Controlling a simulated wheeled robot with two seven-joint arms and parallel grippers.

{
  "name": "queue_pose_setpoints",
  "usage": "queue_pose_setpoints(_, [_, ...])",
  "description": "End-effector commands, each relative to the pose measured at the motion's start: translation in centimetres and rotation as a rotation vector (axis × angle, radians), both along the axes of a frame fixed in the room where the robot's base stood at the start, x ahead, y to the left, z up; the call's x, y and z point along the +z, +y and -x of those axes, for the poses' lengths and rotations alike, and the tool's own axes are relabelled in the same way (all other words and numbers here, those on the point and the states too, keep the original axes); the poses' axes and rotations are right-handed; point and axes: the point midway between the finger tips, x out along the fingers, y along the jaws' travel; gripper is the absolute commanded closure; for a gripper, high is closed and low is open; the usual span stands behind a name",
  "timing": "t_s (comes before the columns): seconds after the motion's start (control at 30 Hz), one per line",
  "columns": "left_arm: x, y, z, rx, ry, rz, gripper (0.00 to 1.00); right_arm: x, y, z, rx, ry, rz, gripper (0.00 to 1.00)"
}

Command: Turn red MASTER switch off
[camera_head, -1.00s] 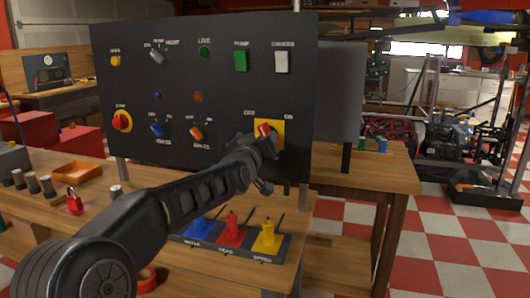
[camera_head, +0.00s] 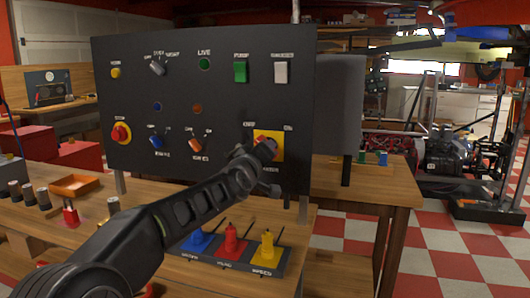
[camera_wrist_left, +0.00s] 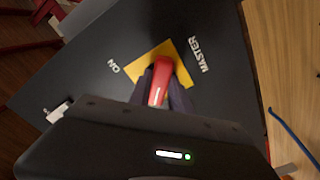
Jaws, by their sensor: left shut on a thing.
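The red MASTER switch (camera_head: 262,137) sits on a yellow square plate (camera_head: 277,156) at the lower right of the dark control panel. OFF is printed at the plate's upper left and ON at its upper right. My left gripper (camera_head: 268,151) is at the plate and covers much of the switch. In the left wrist view the red handle (camera_wrist_left: 160,76) lies between the two fingers of my left gripper (camera_wrist_left: 161,92), which are shut on it. The yellow plate, ON and MASTER show there; OFF is not seen. I cannot tell the switch's exact setting. My right gripper is not in view.
The panel (camera_head: 215,110) also carries a red stop button (camera_head: 121,133), blue (camera_head: 156,143) and orange (camera_head: 196,146) knobs, a green switch (camera_head: 240,72) and a white switch (camera_head: 281,72). Blue, red and yellow levers (camera_head: 267,245) stand on the bench below my arm.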

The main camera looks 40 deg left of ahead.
Motion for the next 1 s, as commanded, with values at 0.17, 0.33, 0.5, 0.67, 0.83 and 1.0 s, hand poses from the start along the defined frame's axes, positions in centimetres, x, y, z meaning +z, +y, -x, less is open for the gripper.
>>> queue_pose_setpoints(0.17, [0.0,0.0,0.0,0.0,-0.001,0.002,0.66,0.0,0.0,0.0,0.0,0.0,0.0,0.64])
queue_pose_setpoints(0.33, [0.0,0.0,0.0,0.0,0.0,0.001,0.55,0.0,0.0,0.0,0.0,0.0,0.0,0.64])
queue_pose_setpoints(0.5, [0.0,0.0,0.0,0.0,0.0,0.0,0.55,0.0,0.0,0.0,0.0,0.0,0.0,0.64])
queue_pose_setpoints(0.67, [0.2,-0.1,0.4,0.001,-0.001,0.001,0.55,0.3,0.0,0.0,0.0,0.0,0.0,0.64])
queue_pose_setpoints(0.83, [0.4,-0.7,2.2,0.0,-0.002,0.001,0.55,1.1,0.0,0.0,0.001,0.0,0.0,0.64])
queue_pose_setpoints(1.0, [0.3,-1.5,4.9,0.001,-0.002,0.001,0.55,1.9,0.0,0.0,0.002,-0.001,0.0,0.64])
